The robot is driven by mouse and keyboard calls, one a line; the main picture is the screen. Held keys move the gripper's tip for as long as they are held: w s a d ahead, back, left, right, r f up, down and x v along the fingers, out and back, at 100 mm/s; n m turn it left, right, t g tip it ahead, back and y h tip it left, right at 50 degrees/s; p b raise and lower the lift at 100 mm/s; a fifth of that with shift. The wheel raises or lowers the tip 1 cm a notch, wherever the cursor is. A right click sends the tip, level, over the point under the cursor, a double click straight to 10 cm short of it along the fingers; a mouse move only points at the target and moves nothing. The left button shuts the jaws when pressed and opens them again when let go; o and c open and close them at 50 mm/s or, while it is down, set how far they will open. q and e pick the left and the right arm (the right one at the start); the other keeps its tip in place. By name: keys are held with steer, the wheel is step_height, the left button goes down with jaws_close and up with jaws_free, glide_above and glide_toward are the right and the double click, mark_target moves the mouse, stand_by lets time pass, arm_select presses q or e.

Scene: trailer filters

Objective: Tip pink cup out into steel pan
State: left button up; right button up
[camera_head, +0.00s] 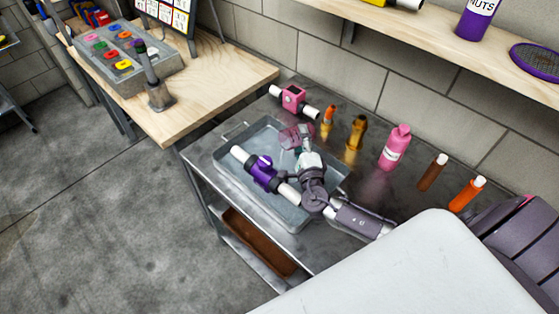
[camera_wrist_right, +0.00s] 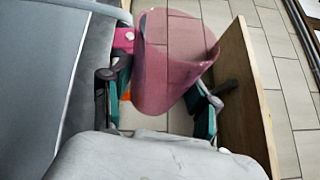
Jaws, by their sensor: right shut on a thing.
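The pink cup (camera_head: 290,137) is see-through and appears tilted over the far part of the steel pan (camera_head: 222,158). My right gripper (camera_head: 304,146) is shut on it. In the right wrist view the cup (camera_wrist_right: 172,60) sits between the two fingers of the gripper (camera_wrist_right: 158,95). I cannot make out any contents in it. The steel pan lies on the metal bench, with a purple filter housing (camera_head: 264,174) with white pipe ends lying in it. My right forearm hides part of the pan's right side. My left gripper is not in view.
Behind the pan are a pink housing (camera_head: 293,98), a small orange bottle (camera_head: 328,118) and an amber bottle (camera_head: 357,132). A pink bottle (camera_head: 396,147), a brown bottle (camera_head: 432,172) and an orange bottle (camera_head: 466,195) stand to the right. A wooden table (camera_head: 225,80) is at the left.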

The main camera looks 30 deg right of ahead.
mark_target(295, 134)
steer(key=shift+a+r+n+t, duration=0.2)
steer(key=shift+r+n+t, duration=0.15)
steer(key=shift+n, duration=0.45)
stand_by(0.6)
steer(key=shift+a+r+n+t+y+p, duration=0.15)
steer(key=shift+r+n+t+p, duration=0.1)
steer(key=shift+r+n+p, duration=0.45)
steer(key=shift+a+r+n+t+y+p, duration=0.1)
steer(key=shift+a+r+n+t+p, duration=0.15)
steer(key=shift+r+n+p, duration=0.4)
steer(key=shift+a+r+n+t+y+p, duration=0.1)
steer(key=shift+r+n+t+p, duration=0.15)
steer(key=shift+r+n+p, duration=0.45)
stand_by(0.7)
steer(key=shift+s+a+r+n+t, duration=0.1)
steer(key=shift+a+r+n+t, duration=0.25)
steer(key=shift+n, duration=0.5)
stand_by(0.5)
steer(key=shift+a+r+n+t+y+p, duration=0.15)
steer(key=shift+r+n+y+p, duration=0.15)
steer(key=shift+r+n, duration=0.25)
steer(key=shift+a+r+n+t+y+p, duration=0.15)
steer(key=shift+r+n+y+p, duration=0.1)
steer(key=shift+r+n, duration=0.25)
steer(key=shift+a+n+t+y, duration=0.25)
steer(key=shift+a+n+y, duration=0.1)
steer(key=shift+n, duration=0.7)
stand_by(0.4)
